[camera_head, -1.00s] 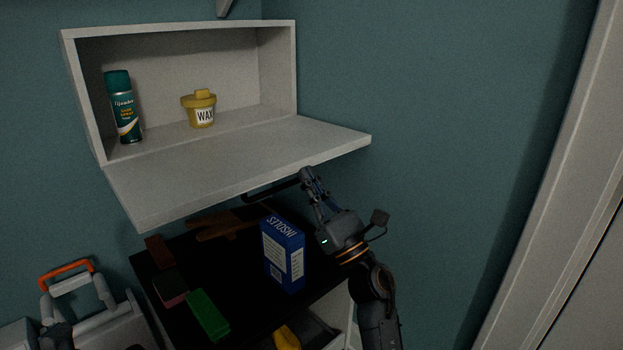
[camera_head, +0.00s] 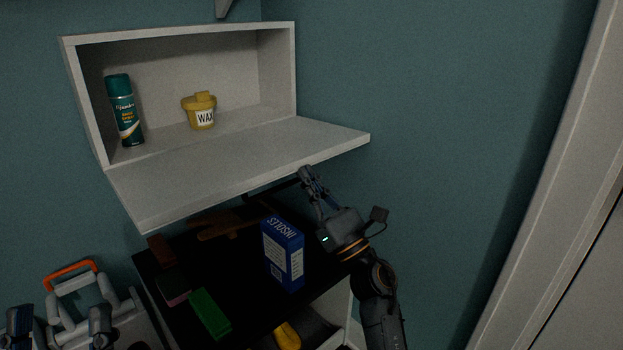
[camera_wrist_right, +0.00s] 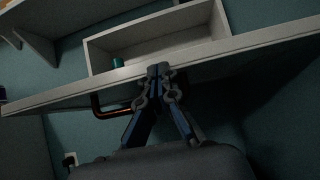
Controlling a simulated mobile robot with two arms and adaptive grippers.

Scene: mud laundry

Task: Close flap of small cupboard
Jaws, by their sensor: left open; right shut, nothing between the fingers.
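The small white wall cupboard (camera_head: 180,27) has its flap (camera_head: 240,165) folded down, sticking out roughly level. A dark handle (camera_head: 270,189) shows under the flap's front edge. A green spray can (camera_head: 124,112) and a yellow wax tub (camera_head: 201,112) stand inside. My right gripper (camera_head: 305,172) is shut and empty at the flap's front edge, near the handle. In the right wrist view its fingertips (camera_wrist_right: 159,70) overlap the edge of the flap (camera_wrist_right: 215,52); I cannot tell whether they touch. My left gripper (camera_head: 60,322) is open at the bottom left, partly cut off.
Below the flap, a black-topped unit (camera_head: 245,295) carries a blue box (camera_head: 283,254), a green block (camera_head: 210,313) and brushes. The wall right of the cupboard is clear.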

